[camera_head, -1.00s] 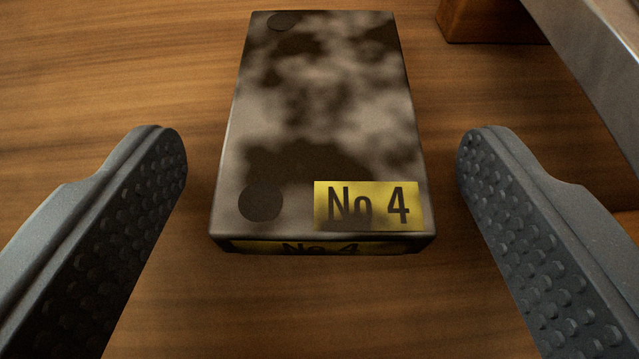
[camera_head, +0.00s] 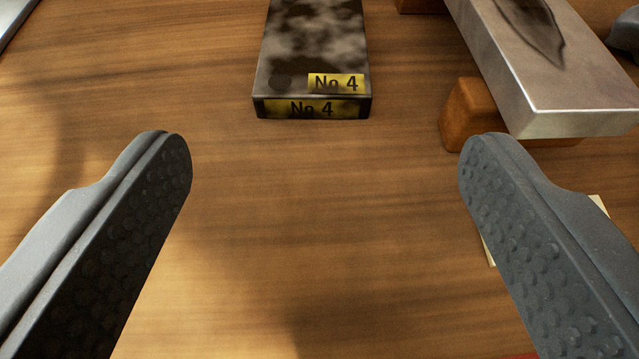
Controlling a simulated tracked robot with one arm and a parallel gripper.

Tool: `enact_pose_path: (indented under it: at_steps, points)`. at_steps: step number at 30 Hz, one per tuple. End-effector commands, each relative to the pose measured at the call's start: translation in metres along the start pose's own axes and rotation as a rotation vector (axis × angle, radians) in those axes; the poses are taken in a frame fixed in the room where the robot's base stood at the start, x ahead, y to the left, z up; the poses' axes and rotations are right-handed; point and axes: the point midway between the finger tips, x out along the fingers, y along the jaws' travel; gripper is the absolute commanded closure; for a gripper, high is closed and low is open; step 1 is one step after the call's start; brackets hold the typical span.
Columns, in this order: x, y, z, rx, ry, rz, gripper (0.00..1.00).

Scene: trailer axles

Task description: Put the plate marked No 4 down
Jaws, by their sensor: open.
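The plate marked No 4 (camera_head: 315,52) is a dark, mottled slab with yellow labels on its top and near end. It lies flat on the wooden surface (camera_head: 300,200) at the top middle of the view, and its far end is cut off by the frame. My gripper (camera_head: 325,145) is wide open and empty. Its two grey, studded fingers stand to the left and right, nearer to the camera than the plate. The plate is beyond the fingertips and apart from both.
A bare metal slab (camera_head: 540,70) rests on wooden blocks (camera_head: 475,112) at the upper right, close to the right finger. A pale item (camera_head: 489,250) shows partly behind that finger. A metal edge (camera_head: 12,22) shows at the top left. The wood between the fingers is clear.

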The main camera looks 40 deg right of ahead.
Motion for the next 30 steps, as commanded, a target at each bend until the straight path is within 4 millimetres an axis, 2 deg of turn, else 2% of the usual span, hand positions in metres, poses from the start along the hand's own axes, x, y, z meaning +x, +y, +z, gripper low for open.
enact_pose_path:
  at_steps: [3, 9, 14, 23, 26, 29, 30]
  points:
    - [-0.022, -0.001, -0.002, 0.001, 0.003, -0.002, 0.28]
    - [-0.046, 0.000, -0.001, 0.001, 0.001, 0.000, 0.28]
    - [-0.054, 0.000, 0.000, 0.001, 0.001, 0.001, 0.28]
    - [-0.056, -0.003, -0.004, 0.007, 0.001, -0.011, 0.28]
    - [-0.063, -0.025, -0.024, 0.034, 0.001, -0.082, 0.28]
    - [-0.085, -0.064, -0.070, 0.075, 0.010, -0.223, 0.28]
    - [-0.098, -0.081, -0.091, 0.085, 0.010, -0.291, 0.28]
